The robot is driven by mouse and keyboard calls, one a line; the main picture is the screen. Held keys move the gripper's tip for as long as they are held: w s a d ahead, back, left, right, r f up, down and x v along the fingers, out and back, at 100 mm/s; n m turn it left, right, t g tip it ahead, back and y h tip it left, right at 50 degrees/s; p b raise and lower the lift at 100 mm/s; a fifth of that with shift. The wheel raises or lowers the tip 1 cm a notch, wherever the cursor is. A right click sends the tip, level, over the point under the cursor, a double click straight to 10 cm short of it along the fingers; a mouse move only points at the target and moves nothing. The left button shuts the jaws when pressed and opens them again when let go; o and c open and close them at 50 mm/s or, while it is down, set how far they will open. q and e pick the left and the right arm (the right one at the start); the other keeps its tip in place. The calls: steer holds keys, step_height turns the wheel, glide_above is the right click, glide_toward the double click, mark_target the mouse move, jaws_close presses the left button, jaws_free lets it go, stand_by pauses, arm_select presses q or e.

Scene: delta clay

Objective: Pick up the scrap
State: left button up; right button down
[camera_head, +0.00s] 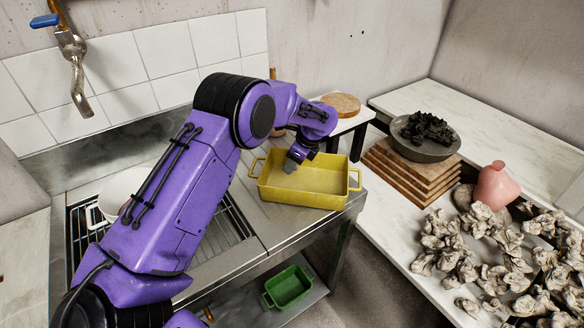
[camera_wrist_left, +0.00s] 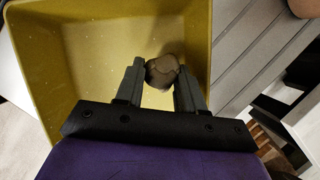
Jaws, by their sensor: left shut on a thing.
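A small brown-grey lump, the scrap (camera_wrist_left: 162,69), sits between the fingertips of my left gripper (camera_wrist_left: 160,78) in the left wrist view. The gripper is shut on it. In the head view my left gripper (camera_head: 293,158) reaches over the left part of the yellow tray (camera_head: 330,198), with its tips near the tray's opening. In that view I cannot tell the scrap from the fingertips. The yellow tray (camera_wrist_left: 50,62) lies behind the scrap in the wrist view. I cannot tell whether the scrap touches the tray. My right gripper is out of view.
The tray stands on a metal sink counter (camera_head: 290,235). A white pot (camera_head: 122,190) is at left, partly behind my arm. A green bin (camera_head: 289,287) is on the lower shelf. At right are a dark bowl (camera_head: 424,152) on stacked boards, a pink vase (camera_head: 495,186) and many crumpled lumps (camera_head: 480,245).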

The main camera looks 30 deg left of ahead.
arm_select(q)
steer(key=s+d+r+b, duration=0.2)
steer(key=s+d+r, duration=0.7)
steer(key=d+r, duration=0.1)
steer(key=shift+s+r+b, duration=0.35)
steer(key=shift+r+b, duration=0.05)
steer(key=shift+r, duration=0.25)
steer(key=shift+d, duration=0.1)
